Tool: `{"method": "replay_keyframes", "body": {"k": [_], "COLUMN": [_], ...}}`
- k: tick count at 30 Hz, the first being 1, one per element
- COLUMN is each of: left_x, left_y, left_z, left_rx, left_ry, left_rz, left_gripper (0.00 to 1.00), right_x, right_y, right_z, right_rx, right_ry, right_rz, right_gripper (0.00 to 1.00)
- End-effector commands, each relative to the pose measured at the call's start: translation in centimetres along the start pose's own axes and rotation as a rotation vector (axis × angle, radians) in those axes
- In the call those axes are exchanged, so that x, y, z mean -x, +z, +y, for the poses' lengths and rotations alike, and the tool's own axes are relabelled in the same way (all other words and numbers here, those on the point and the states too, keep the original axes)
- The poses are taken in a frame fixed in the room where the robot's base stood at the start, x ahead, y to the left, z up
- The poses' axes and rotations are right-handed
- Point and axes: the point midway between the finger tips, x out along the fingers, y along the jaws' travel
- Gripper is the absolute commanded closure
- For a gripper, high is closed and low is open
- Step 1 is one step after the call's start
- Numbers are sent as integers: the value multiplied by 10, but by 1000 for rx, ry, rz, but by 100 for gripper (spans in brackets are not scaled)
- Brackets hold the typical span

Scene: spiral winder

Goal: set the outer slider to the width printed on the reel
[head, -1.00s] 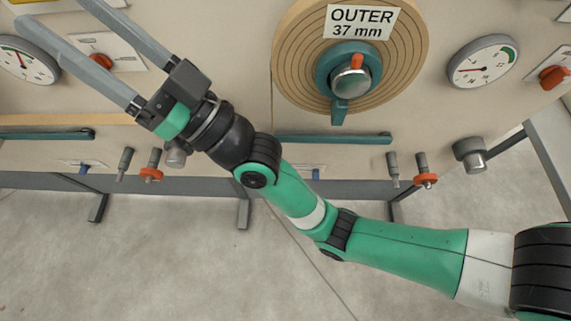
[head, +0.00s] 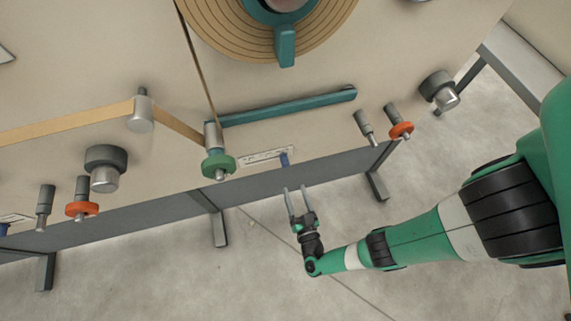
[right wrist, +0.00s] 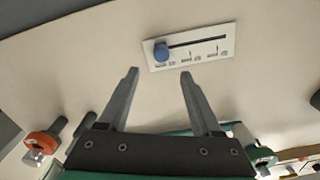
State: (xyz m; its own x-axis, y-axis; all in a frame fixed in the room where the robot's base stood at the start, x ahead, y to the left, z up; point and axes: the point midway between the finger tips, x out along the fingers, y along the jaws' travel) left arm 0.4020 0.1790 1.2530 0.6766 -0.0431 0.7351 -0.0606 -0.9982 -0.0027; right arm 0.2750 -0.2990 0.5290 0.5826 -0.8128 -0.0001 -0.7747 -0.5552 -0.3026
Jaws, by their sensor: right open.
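The slider's blue knob (head: 285,159) sits at the right end of its white scale plate (head: 262,156) on the panel's lower edge. In the right wrist view the same knob (right wrist: 161,51) is at the left end of the slot on the plate (right wrist: 207,51); the scale figures are too small to read. My right gripper (head: 296,190) is open and empty, just below the knob. In the right wrist view its fingers (right wrist: 159,73) are spread, apart from the knob. The reel (head: 225,35) is cut off at the top; its label is out of view. My left gripper is not in view.
A teal bar (head: 290,107) lies above the slider. A green-collared roller (head: 218,165) carrying the tan strip is left of it. An orange-ringed peg (head: 400,130) and a grey knob (head: 440,91) are to the right. The floor below is clear.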

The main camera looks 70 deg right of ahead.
Motion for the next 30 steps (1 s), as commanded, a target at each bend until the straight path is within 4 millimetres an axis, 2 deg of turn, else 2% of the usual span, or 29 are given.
{"method": "replay_keyframes", "body": {"k": [4, 8, 15, 21, 30], "left_x": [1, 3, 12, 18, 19], "left_y": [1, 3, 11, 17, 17], "left_z": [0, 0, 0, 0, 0], "left_rx": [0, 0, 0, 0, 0], "left_ry": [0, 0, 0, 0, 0], "left_rz": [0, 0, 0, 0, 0], "left_gripper": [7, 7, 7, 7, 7], "right_x": [-9, -28, -76, -108, -116], "right_y": [0, 0, 2, 1, 0], "right_z": [-1, 0, 0, -2, -3], "right_rx": [-5, -6, -10, -8, -6], "right_ry": [3, 7, 6, 2, -3], "right_rz": [0, 2, 3, 1, -1], "right_gripper": [34, 34, 34, 34, 34]}}
